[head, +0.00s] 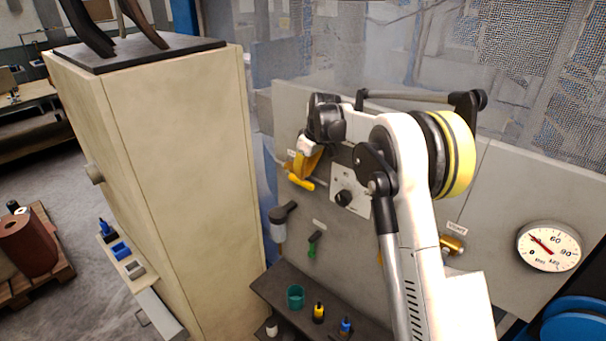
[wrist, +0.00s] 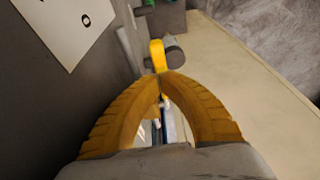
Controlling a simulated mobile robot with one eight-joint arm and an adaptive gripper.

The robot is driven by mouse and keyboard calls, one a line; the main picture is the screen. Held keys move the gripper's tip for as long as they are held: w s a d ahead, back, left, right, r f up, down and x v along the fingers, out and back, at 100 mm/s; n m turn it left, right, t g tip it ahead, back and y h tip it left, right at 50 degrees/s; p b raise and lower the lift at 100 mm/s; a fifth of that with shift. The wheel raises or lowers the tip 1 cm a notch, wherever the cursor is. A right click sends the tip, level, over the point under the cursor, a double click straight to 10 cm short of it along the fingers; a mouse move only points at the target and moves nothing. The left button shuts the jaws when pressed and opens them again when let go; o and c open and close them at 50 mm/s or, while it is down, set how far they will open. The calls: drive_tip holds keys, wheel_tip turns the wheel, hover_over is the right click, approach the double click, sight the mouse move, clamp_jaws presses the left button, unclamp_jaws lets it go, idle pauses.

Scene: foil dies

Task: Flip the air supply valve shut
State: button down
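A yellow lever (head: 300,183) sticks out from the grey panel (head: 360,255) beside the tan cabinet. It also shows in the wrist view (wrist: 157,54), just beyond my fingertips. My gripper (head: 306,171) points down at it, close to the panel. In the wrist view my two yellow fingers (wrist: 162,76) curve together and their tips meet, with nothing clearly between them. I cannot tell whether the tips touch the lever. The small labels are too small to read, so I cannot confirm which valve this is. My gripper hides part of the lever's mount.
A dark-handled valve (head: 285,212) and a green lever (head: 314,243) sit below. A black knob (head: 344,198) and a brass fitting (head: 452,245) are to the right, with a gauge (head: 548,246). A shelf (head: 268,290) holds a cup and bottles. The tan cabinet (head: 175,165) stands close on the left.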

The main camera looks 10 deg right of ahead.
sight(309, 182)
drive_tip(key=shift+f+b, duration=0.3)
drive_tip(key=shift+b, duration=0.2)
drive_tip(key=shift+s+d+f+t+y+b, duration=0.15)
drive_tip(key=shift+f+t+y+b, duration=0.25)
drive_tip(key=shift+b, duration=0.35)
drive_tip(key=shift+f+t+b, duration=0.2)
drive_tip(key=shift+t+b, duration=0.2)
drive_tip(key=shift+b, duration=0.2)
drive_tip(key=f+t+y+b, duration=0.1)
drive_tip(key=b, duration=0.1)
drive_tip(key=f+t+y+b, duration=0.1)
drive_tip(key=b, duration=0.1)
drive_tip(key=shift+s+d+f, duration=0.1)
drive_tip(key=shift+s+f, duration=0.1)
drive_tip(key=shift+w+a+f+b, duration=0.2)
drive_tip(key=shift+f+b, duration=0.4)
drive_tip(key=shift+b, duration=0.35)
drive_tip(key=shift+w+a+f+b, duration=0.15)
drive_tip(key=shift+f+b, duration=0.4)
drive_tip(key=shift+b, duration=0.4)
drive_tip(key=shift+d+f, duration=0.1)
